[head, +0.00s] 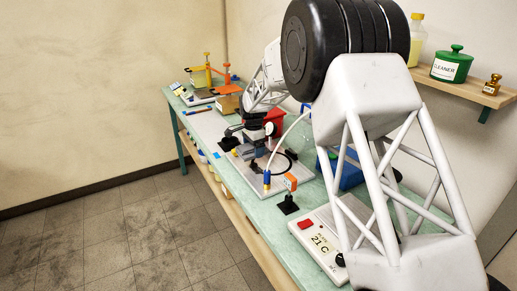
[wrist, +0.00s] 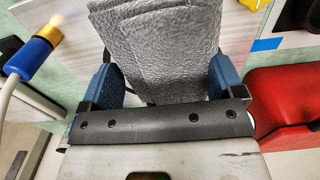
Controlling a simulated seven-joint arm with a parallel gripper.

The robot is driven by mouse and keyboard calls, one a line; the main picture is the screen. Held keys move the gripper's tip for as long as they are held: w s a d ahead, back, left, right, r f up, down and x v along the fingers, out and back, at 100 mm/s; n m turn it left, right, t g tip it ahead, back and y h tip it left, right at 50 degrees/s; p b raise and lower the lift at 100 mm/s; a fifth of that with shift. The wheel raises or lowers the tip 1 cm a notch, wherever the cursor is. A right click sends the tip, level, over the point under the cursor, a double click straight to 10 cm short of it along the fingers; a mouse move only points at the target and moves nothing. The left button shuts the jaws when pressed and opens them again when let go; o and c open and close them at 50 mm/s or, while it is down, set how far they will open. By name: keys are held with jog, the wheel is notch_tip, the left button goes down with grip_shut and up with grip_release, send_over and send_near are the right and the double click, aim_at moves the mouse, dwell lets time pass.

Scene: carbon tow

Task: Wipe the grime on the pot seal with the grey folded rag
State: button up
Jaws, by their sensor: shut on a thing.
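In the wrist view, the grey folded rag (wrist: 160,40) is a crinkled, layered silver-grey bundle. It fills the space between the blue fingers of my gripper (wrist: 160,75), which is shut on it. The rag extends beyond the fingers to the top of the picture and hides what is beneath it. In the head view, my gripper (head: 254,140) is small and dark, low over the middle of the bench; the rag is hard to make out there. No grime is discernible.
A red box (wrist: 290,105) is at right. In the head view, a temperature unit (head: 322,243) and orange-topped stand (head: 289,190) occupy the near bench.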

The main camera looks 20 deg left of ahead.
aim_at(259, 171)
jog(key=shift+f, duration=0.1)
jog(key=shift+f, duration=2.35)
jog(key=shift+f, duration=0.65)
jog(key=shift+s+d, duration=0.1)
jog(key=shift+d, duration=0.05)
jog(key=shift+s+d+f, duration=0.2)
jog(key=shift+s+d, duration=1.1)
jog(key=shift+s, duration=0.1)
jog(key=shift+s+d+f, duration=0.15)
jog(key=shift+s+d, duration=0.05)
